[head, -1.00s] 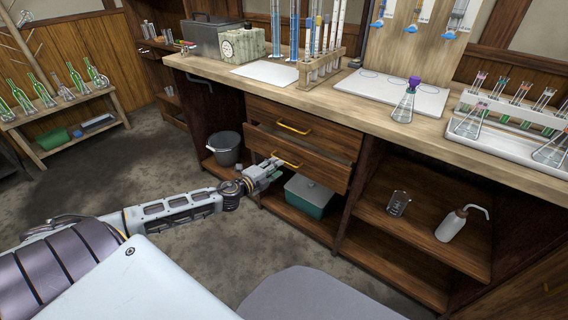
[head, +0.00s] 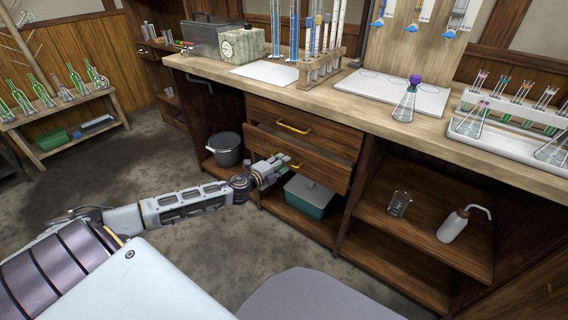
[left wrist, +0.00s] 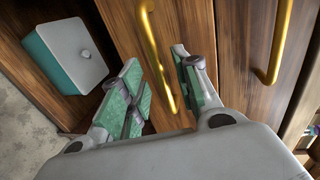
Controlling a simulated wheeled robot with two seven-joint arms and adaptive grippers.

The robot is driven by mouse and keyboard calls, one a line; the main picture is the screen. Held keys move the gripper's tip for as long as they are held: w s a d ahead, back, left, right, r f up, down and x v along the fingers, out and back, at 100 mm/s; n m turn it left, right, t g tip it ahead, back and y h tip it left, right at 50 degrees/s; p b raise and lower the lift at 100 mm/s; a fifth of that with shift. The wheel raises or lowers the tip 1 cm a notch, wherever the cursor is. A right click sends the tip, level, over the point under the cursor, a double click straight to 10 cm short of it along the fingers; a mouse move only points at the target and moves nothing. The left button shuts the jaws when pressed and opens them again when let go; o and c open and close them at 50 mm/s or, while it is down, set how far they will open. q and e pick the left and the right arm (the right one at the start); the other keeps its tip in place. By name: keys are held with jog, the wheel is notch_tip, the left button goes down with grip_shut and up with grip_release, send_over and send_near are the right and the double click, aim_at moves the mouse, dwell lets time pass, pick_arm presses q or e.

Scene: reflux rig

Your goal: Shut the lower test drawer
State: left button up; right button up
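The lower test drawer (head: 322,170) is the wooden front below the upper drawer (head: 318,132). Its front stands out a little from the cabinet, with a dark gap above it. My left gripper (head: 284,163) is at its front and hides part of its brass handle. In the left wrist view, the fingers (left wrist: 165,88) are apart, with the lower drawer's handle (left wrist: 150,40) running between them. I cannot tell whether they touch it. The upper drawer's handle (left wrist: 282,38) lies farther right in that view. My right gripper is not in view.
A teal box with a grey lid (head: 309,195) stands on the shelf below the drawers; it also shows in the left wrist view (left wrist: 68,52). A grey bucket (head: 227,148) stands left of the drawers. Glassware, including a purple-topped flask (head: 406,103), stands on the bench above.

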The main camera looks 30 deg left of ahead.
pick_arm(q)
jog(key=shift+x, duration=1.05)
grip_shut()
